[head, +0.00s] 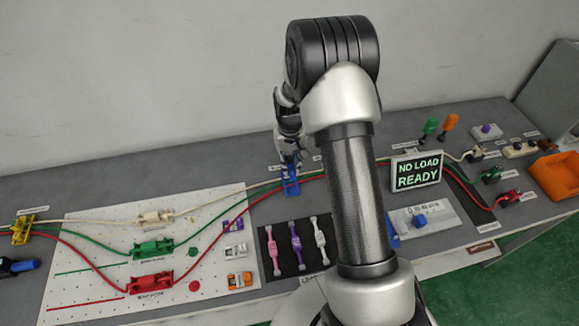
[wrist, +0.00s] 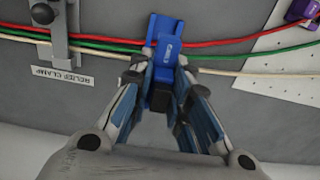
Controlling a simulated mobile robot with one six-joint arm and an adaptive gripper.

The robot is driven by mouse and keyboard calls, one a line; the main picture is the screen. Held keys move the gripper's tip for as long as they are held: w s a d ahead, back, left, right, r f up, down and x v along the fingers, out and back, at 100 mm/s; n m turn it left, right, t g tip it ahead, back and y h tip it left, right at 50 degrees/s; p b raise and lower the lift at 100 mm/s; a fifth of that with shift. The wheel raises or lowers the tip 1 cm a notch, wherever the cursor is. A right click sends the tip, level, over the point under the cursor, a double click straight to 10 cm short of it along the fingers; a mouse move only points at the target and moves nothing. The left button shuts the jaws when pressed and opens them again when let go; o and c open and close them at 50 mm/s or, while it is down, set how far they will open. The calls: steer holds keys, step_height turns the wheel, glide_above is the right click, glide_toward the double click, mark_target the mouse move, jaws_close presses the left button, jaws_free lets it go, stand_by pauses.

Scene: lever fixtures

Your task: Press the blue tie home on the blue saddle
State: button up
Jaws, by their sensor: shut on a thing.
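The blue saddle (head: 292,188) stands on the grey bench in the middle of the head view, where the red, green and white cables run. In the wrist view the blue saddle (wrist: 166,30) is at top centre, and the cables meet it from both sides. My gripper (head: 289,158) is over the saddle's far end. In the wrist view my gripper (wrist: 163,66) has its fingers on either side of a blue part, shut on it. This looks like the blue tie (wrist: 163,72), but its edge against the saddle is hard to make out. Whether it is seated is hidden.
A metal relief clamp (wrist: 60,30) stands left of the saddle in the wrist view. A white pegboard (head: 95,230) with coloured saddles lies left, and a black mat (head: 284,268) with several ties lies in front. A sign (head: 418,172) reading "NO LOAD READY" stands right.

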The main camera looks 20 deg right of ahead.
mark_target(290, 183)
stand_by(0.3)
steer(key=shift+f+b, duration=0.9)
steer(key=shift+f, duration=0.55)
steer(key=shift+f, duration=0.25)
steer(key=shift+f+b, duration=0.45)
steer(key=shift+b, duration=0.05)
steer(key=shift+f, duration=0.15)
steer(key=shift+f+b, duration=0.5)
steer(key=shift+f, duration=0.15)
steer(key=shift+f, duration=0.2)
steer(key=shift+f+b, duration=0.35)
stand_by(0.3)
